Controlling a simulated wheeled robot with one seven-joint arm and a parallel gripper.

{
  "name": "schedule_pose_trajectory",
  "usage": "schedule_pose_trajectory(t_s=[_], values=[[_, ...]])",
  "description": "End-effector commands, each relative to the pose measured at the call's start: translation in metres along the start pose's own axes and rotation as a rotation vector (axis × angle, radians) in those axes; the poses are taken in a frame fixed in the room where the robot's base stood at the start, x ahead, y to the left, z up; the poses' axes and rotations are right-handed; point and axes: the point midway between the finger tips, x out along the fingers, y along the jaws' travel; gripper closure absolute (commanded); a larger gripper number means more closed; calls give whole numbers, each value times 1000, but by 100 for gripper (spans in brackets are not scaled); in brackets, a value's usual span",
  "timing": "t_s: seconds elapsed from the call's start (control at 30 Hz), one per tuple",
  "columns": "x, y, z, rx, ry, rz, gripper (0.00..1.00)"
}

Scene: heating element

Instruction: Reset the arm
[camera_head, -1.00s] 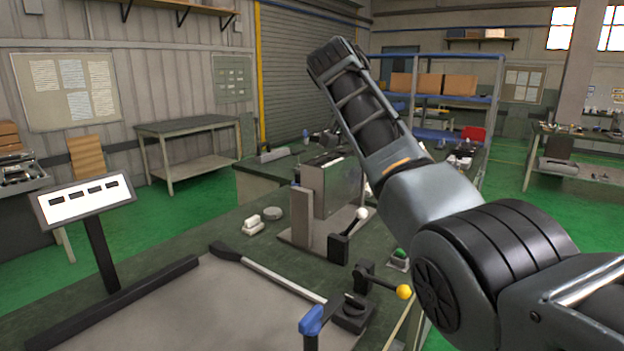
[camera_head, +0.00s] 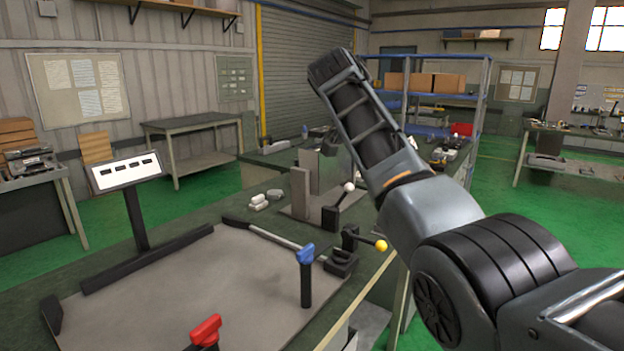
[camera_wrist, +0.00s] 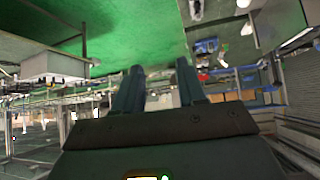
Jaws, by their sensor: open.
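My arm reaches up from the lower right of the head view, folded with its forearm raised over the right side of the workbench (camera_head: 200,275). My gripper (camera_wrist: 158,75) shows in the wrist view, with two dark fingers standing apart and nothing between them. It is open and empty. In the head view the fingers cannot be made out. The wrist picture appears upside down, with green floor at the top. My gripper touches nothing that I can see.
On the bench are a blue-handled lever (camera_head: 306,270), a red-handled lever (camera_head: 206,330), a yellow-knobbed lever (camera_head: 381,246) and a white-knobbed lever (camera_head: 348,187). A tilted display panel (camera_head: 126,171) stands at the left. Green floor lies beyond. A blue shelf rack (camera_head: 480,100) stands behind.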

Motion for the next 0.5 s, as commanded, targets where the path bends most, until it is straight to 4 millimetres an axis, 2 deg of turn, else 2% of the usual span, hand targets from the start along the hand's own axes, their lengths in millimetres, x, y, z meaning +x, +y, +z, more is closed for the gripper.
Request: schedule_pose_trajectory(t_s=[0.27, 0.5], values=[[32, -1, 34, -48, -4, -38, 60], [73, 1, 82, -109, -7, -100, 60]])
